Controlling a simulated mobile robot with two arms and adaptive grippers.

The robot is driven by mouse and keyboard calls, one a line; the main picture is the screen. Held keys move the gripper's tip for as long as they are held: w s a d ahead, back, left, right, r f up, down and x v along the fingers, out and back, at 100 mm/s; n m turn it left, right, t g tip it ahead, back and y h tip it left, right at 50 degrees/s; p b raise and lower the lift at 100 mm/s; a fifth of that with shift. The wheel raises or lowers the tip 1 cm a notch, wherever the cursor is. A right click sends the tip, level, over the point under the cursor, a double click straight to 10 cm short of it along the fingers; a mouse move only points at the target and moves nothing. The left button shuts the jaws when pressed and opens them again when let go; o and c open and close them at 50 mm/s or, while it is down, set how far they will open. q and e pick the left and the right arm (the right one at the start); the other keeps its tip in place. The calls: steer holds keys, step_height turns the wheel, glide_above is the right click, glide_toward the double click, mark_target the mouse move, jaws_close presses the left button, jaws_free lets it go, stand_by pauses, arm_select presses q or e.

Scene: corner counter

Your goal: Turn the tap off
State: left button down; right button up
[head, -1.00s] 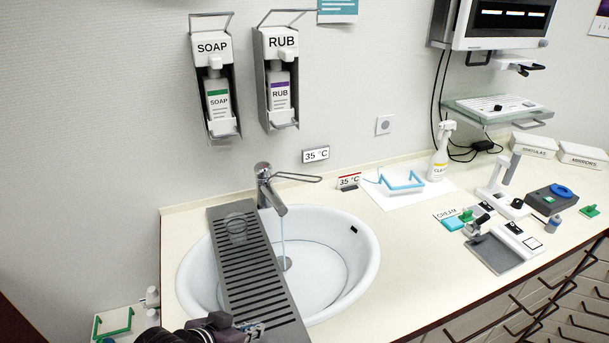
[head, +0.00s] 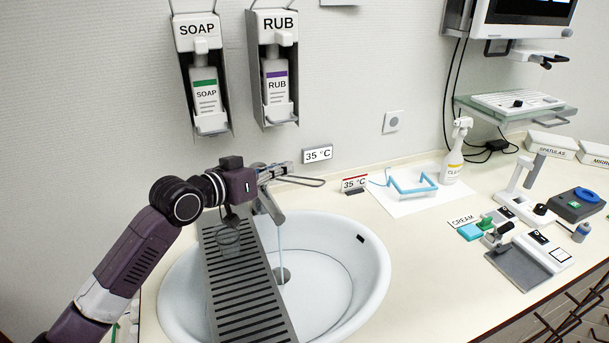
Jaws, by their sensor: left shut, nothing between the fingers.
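The chrome tap (head: 270,204) stands at the back of the white sink (head: 372,262). A thin stream of water (head: 280,245) runs from its spout into the basin. Its long loop lever (head: 308,182) points to the right. My left gripper (head: 287,168) is shut and empty, at the top of the tap, by the root of the lever. It hides the tap's head, and I cannot tell whether it touches the lever. My right gripper is not in view.
A grey slatted rack (head: 245,290) with a clear glass (head: 228,241) lies across the sink's left part. Soap (head: 204,88) and rub (head: 276,80) dispensers hang above. A 35 °C sign (head: 318,154) is on the wall behind the lever. The counter right of the sink holds several items.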

arm_select(q)
steer(key=p, duration=0.2)
glide_above(309, 185)
steer(key=a, duration=0.2)
steer(key=f, duration=0.3)
steer(key=d+f+p, duration=0.1)
steer(key=f, duration=0.1)
steer(key=shift+s+f, duration=0.15)
steer(key=shift+f, duration=0.1)
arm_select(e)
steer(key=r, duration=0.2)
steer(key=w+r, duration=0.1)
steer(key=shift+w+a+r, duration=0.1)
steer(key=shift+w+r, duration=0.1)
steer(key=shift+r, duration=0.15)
